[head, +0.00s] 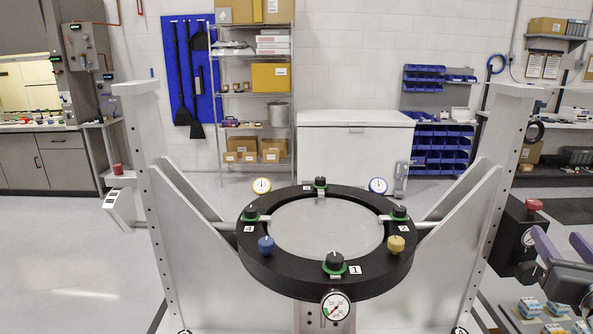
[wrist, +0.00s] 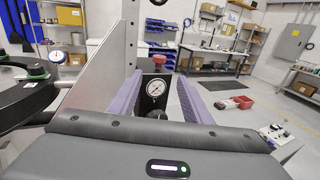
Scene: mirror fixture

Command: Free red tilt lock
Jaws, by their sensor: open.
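A red knob (head: 534,205) sits on top of a black box (head: 512,235) with a gauge on the right upright of the mirror fixture. In the wrist view the red knob (wrist: 160,59) and the black box show ahead, between the fingers in the picture. A second red knob (head: 118,170) is on the left upright. The frames do not label either as the tilt lock. My gripper (head: 561,240) is open and empty, with purple fingers, at the right edge of the head view. In the wrist view my gripper (wrist: 160,76) points toward the box; I see no contact.
The black ring (head: 320,287) carries green-based black knobs, a blue knob (head: 266,245), a yellow knob (head: 396,244) and a gauge (head: 335,306). The right upright (head: 492,200) stands close to my gripper's left. Small boxes (head: 530,307) lie low at the right.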

